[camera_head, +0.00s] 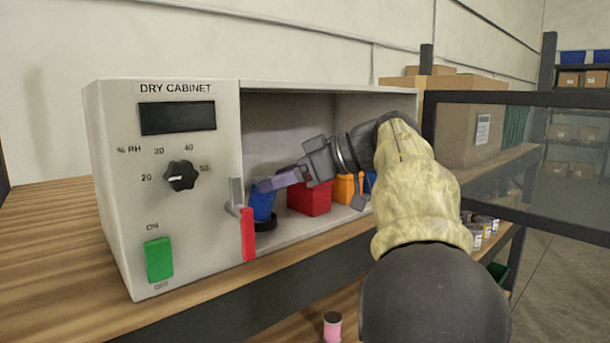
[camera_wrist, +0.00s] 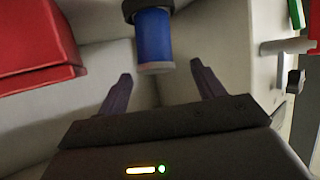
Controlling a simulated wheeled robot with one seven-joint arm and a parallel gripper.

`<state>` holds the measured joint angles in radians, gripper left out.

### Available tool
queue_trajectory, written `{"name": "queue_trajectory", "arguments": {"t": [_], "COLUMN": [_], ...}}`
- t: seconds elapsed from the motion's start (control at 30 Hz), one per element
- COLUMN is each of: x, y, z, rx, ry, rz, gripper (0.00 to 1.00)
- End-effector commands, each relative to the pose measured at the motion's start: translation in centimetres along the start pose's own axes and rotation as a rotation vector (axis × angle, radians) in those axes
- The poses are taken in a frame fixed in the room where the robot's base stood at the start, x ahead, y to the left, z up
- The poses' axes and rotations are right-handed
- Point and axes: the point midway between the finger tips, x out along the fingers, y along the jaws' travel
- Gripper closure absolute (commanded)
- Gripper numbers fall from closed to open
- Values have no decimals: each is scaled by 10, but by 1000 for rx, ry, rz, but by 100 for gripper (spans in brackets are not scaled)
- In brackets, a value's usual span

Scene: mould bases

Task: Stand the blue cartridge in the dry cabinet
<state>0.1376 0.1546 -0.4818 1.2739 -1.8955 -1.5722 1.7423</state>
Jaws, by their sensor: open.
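The blue cartridge (camera_head: 262,204) stands inside the dry cabinet (camera_head: 225,255), near its left wall, with its black end down on the cabinet floor. In the wrist view the same cartridge (camera_wrist: 154,38) shows its pale end toward me and its black end away. My gripper (camera_head: 262,184) reaches into the cabinet at the upper part of the cartridge. In the wrist view my gripper (camera_wrist: 161,73) is open, its fingertips on either side of the pale end with visible gaps. The cartridge is not gripped.
A red box (camera_head: 309,198) and an orange box (camera_head: 347,187) stand right of the cartridge. A latch with a red grip (camera_head: 248,235) juts at the opening's left edge. A dark-framed glass door (camera_head: 520,165) stands open at right. A pink spool-like item (camera_head: 332,327) is below.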

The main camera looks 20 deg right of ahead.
Motion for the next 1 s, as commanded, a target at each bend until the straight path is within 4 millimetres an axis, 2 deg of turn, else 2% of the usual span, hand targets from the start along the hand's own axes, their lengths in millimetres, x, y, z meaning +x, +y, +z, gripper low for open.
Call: {"name": "queue_trajectory", "arguments": {"t": [0.1,0.3,1.0], "x": [-24,-48,-50], "y": [1,1,0], "z": [2,1,0], "rx": [-1,0,0], "ry": [-2,-1,-1], "rz": [5,3,0], "gripper": [32,32,32]}}
